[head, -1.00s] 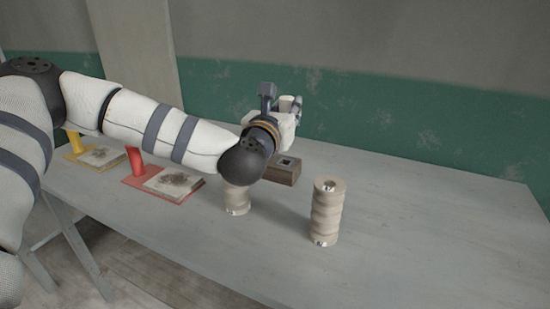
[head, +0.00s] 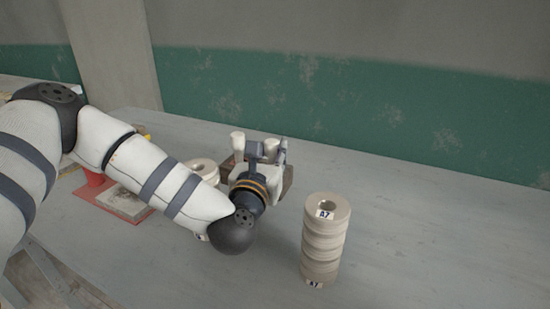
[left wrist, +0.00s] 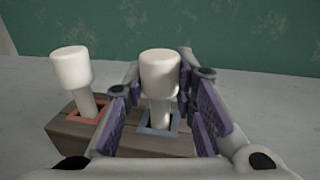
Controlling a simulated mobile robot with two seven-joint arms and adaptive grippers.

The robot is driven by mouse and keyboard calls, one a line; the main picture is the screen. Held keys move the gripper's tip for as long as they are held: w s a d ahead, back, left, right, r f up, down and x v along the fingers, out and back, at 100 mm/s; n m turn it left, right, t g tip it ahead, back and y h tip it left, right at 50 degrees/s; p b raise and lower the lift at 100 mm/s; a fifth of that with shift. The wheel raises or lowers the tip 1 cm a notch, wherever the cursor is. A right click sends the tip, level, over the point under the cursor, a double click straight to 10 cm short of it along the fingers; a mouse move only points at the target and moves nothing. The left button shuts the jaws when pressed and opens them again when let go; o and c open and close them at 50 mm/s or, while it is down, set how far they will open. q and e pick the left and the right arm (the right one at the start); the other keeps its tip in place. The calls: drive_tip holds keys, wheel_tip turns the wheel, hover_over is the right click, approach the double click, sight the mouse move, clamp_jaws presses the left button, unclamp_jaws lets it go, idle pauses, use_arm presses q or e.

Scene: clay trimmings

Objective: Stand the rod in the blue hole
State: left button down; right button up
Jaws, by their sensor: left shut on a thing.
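My left gripper (head: 268,150) is over the wooden block (head: 287,178) on the table. It is shut on a pale rod with a thick head (left wrist: 160,72), which stands between the purple finger pads in the left wrist view. The rod is about upright. Its lower end is within the blue-rimmed hole (left wrist: 174,122) of the block; how deep it sits I cannot tell. A second, similar rod (left wrist: 71,68) stands in the red-rimmed hole (left wrist: 80,116) to the left, leaning slightly. The head view also shows it (head: 237,142). My right gripper is not in view.
A ribbed stack of rings marked A7 (head: 326,243) stands right of my arm. Another stack (head: 204,170) is partly hidden behind my arm. A red stand with a picture card (head: 93,202) lies at the left.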

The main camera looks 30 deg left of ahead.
use_arm(q)
drive_tip(key=shift+r, duration=0.2)
drive_tip(key=shift+f, duration=0.25)
drive_tip(key=c, duration=1.3)
unclamp_jaws()
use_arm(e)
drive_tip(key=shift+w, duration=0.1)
use_arm(q)
drive_tip(key=shift+r, duration=0.1)
drive_tip(key=shift+r, duration=0.4)
drive_tip(key=p+v, duration=0.2)
drive_tip(key=v, duration=1)
drive_tip(key=shift+a+f, duration=0.1)
drive_tip(key=shift+f, duration=0.05)
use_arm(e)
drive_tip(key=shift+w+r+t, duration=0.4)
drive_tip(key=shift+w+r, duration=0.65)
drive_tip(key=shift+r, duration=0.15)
